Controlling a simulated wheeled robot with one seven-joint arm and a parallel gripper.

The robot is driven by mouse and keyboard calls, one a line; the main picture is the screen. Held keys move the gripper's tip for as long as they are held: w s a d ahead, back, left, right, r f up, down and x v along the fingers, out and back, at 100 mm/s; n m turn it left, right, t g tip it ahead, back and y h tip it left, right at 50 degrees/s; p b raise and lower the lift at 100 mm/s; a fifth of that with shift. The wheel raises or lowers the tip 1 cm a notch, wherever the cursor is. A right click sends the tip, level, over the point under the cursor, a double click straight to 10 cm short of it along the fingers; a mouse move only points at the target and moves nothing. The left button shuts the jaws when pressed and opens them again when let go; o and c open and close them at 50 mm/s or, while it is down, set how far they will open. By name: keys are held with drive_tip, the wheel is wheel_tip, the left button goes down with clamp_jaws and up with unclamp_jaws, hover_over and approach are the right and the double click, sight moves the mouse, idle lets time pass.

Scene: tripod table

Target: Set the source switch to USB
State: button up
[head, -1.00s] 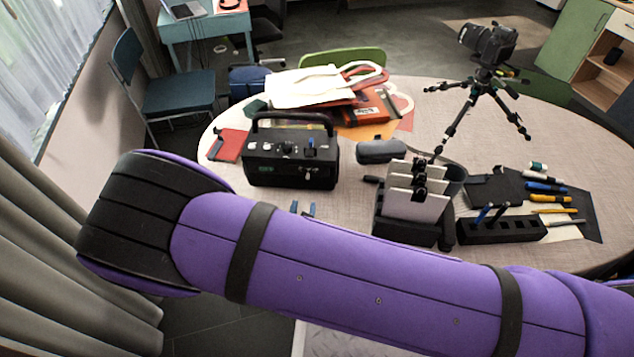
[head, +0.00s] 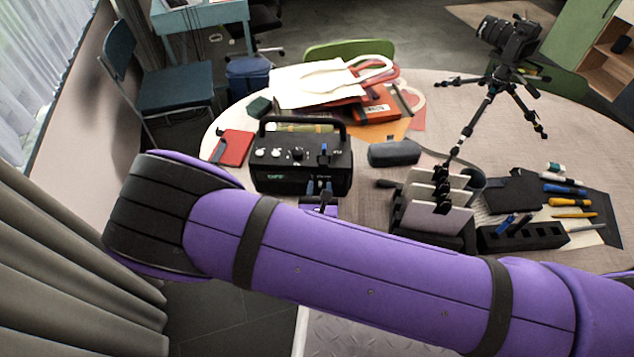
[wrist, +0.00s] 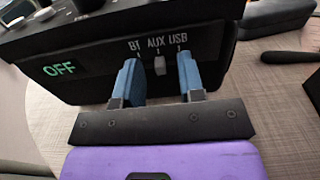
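The black box-shaped device (head: 275,180) with a carry handle stands on the table, and its display reads OFF in green. In the wrist view its front face (wrist: 90,88) carries the labels BT, AUX and USB above the source switch. The small grey switch knob (wrist: 159,66) sits under AUX. My gripper (head: 319,187) is at the right part of the device's front. In the wrist view my gripper (wrist: 158,76) is open, its blue fingers on either side of the knob, with visible gaps. I cannot tell how far the fingertips are from the face.
A black rack with upright plates (head: 440,195) stands right of the device, with a grey case (head: 394,152) behind it. A red book (head: 232,148) lies left of the device. A camera tripod (head: 490,100) and several tools (head: 565,200) are further right.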

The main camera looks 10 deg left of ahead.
drive_tip(key=shift+w, duration=0.1)
clamp_jaws()
drive_tip(key=shift+d, duration=1.2)
unclamp_jaws()
